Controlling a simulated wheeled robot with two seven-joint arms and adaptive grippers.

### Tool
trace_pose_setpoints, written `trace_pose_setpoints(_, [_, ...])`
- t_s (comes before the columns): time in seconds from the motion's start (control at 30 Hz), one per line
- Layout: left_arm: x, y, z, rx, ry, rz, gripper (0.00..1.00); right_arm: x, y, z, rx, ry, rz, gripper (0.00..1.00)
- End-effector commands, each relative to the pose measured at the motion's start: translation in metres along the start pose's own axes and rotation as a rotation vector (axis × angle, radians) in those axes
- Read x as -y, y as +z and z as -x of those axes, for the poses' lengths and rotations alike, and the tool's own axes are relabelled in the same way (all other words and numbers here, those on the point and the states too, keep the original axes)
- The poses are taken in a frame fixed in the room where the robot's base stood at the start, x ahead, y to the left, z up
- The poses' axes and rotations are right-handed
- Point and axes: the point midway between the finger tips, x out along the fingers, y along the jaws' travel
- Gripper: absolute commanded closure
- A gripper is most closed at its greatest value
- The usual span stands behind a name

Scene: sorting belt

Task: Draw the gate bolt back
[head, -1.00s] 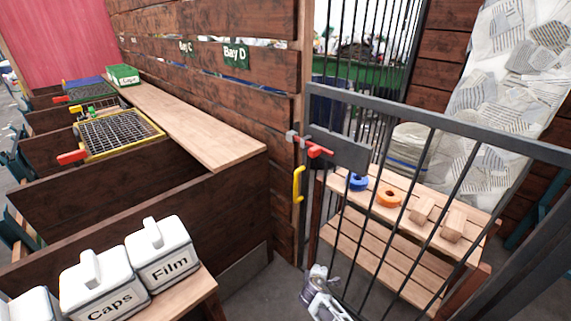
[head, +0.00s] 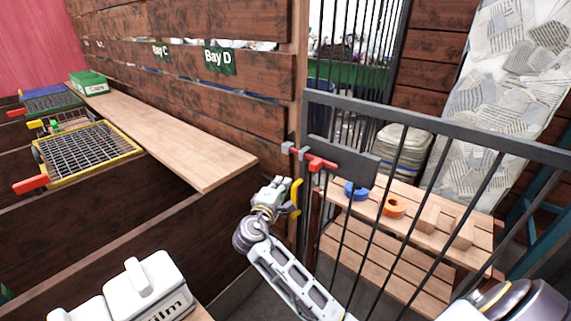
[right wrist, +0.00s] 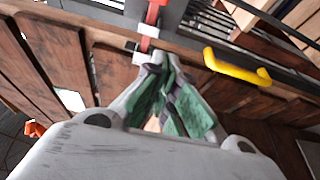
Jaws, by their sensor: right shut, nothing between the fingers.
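The gate bolt with its red handle (head: 320,162) sits on the grey plate at the left end of the barred gate (head: 430,125). Its grey end reaches left to a bracket (head: 288,147) by the wooden post. My right gripper (head: 277,186) is shut and empty, just left of and below the bolt, near the yellow handle (head: 296,196). In the right wrist view its green-padded fingers (right wrist: 163,68) meet close to the bracket (right wrist: 142,55), with the red bolt (right wrist: 152,16) beyond. Whether the fingertips touch the bracket I cannot tell. My left gripper is not in view.
A wooden shelf (head: 345,248) with blue and orange rings and wooden blocks stands behind the gate. The slatted wall (head: 190,60) runs left of the gate.

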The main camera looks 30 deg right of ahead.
Motion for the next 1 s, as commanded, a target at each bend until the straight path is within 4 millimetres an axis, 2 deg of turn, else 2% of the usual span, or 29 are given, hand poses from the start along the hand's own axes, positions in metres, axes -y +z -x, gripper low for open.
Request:
trace_pose_setpoints(0.1, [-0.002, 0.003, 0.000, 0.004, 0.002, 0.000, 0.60, -0.017, 0.005, 0.003, 0.019, 0.024, -0.011, 1.00])
trace_pose_setpoints(0.2, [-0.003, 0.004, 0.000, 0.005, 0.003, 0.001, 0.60, -0.022, 0.007, 0.004, 0.026, 0.032, -0.014, 1.00])
trace_pose_setpoints(0.63, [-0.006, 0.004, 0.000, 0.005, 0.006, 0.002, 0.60, -0.022, 0.007, 0.002, 0.027, 0.032, -0.014, 1.00])
trace_pose_setpoints(0.87, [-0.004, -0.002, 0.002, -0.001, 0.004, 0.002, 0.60, -0.022, 0.008, -0.012, 0.027, 0.032, -0.013, 1.00])
trace_pose_setpoints(1.0, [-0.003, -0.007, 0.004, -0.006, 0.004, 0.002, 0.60, -0.024, 0.008, -0.028, 0.027, 0.032, -0.014, 1.00])
